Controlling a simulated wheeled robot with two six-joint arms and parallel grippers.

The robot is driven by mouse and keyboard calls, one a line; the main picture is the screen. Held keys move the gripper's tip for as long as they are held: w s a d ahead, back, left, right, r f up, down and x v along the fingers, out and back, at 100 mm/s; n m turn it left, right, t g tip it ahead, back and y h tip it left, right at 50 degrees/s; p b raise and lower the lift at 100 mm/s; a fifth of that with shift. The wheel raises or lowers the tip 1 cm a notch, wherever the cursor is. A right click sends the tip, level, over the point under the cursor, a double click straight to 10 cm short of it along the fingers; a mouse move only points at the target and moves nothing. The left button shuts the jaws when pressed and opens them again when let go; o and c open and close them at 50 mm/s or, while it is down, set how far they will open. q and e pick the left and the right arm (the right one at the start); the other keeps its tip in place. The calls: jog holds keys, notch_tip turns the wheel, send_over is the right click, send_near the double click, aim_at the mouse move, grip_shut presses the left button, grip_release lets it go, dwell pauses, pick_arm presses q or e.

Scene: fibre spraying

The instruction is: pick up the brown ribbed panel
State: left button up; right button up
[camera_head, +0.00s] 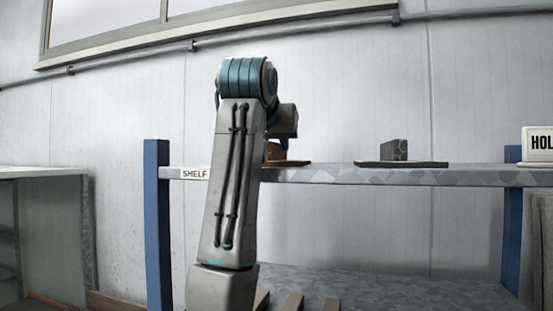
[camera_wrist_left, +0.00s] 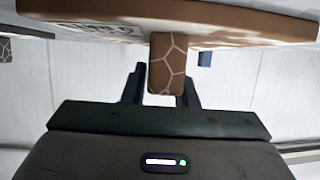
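The brown ribbed panel (camera_head: 292,163) lies flat on the upper shelf, partly hidden behind my left arm in the head view. In the left wrist view its brown plate (camera_wrist_left: 235,22) spans the top, with an upright brown rib (camera_wrist_left: 167,62) marked by pale crack-like lines. My left gripper (camera_wrist_left: 162,82) has one dark finger on each side of this rib. The fingers sit close against it and look shut on it; exact contact is hard to see. In the head view the left fingers are hidden by my wrist. My right gripper is not in view.
A grey panel with a patterned block (camera_head: 394,150) stands to the right on the same shelf (camera_head: 340,174). Blue posts (camera_head: 157,225) hold the shelf. A lower shelf (camera_head: 390,285) lies below. A white sign (camera_head: 537,144) is at the far right. The shelf between the panels is clear.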

pick_arm(q)
grip_shut()
jog(key=shift+r, duration=0.1)
jog(key=shift+r, duration=0.15)
